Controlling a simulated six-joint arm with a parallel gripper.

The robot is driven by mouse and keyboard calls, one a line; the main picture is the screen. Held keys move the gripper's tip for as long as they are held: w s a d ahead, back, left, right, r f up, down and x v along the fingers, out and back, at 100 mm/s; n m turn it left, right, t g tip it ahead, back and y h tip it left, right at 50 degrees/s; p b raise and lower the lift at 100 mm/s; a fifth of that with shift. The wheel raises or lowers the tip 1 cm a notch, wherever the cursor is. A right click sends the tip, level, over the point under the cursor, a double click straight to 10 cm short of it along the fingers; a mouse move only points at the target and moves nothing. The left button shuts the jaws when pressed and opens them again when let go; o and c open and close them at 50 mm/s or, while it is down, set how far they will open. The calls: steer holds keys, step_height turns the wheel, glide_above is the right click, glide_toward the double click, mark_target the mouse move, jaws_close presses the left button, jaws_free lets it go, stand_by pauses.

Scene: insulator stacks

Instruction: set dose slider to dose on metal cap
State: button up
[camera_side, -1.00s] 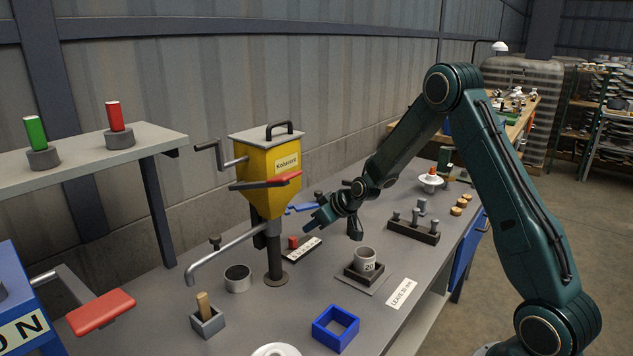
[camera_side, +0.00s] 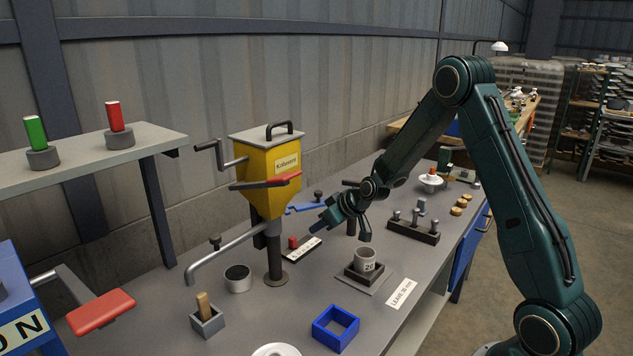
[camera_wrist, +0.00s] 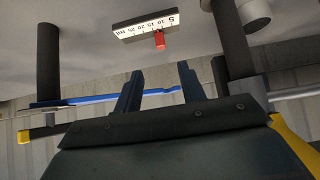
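The dose slider is a red knob (camera_side: 293,241) on a small dark block with a white number scale (camera_side: 304,248) on the bench. The metal cap (camera_side: 365,260) is a grey cup shape marked "20", sitting in a dark square holder. My gripper (camera_side: 318,228) is above the bench near the scale. In the wrist view my gripper (camera_wrist: 159,82) is open and empty, its two fingers apart, with the knob beyond them.
A yellow hopper (camera_side: 270,165) on a dark post stands left of my gripper, its red-handled lever overhead. A blue lever (camera_side: 303,209) lies close behind the fingers. A dark rack with metal pins (camera_side: 413,231) is to the right. A blue square frame (camera_side: 336,328) is in front.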

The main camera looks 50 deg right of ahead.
mark_target(295, 241)
steer(key=shift+x, duration=6.85)
steer(key=shift+c, duration=0.4)
jaws_close()
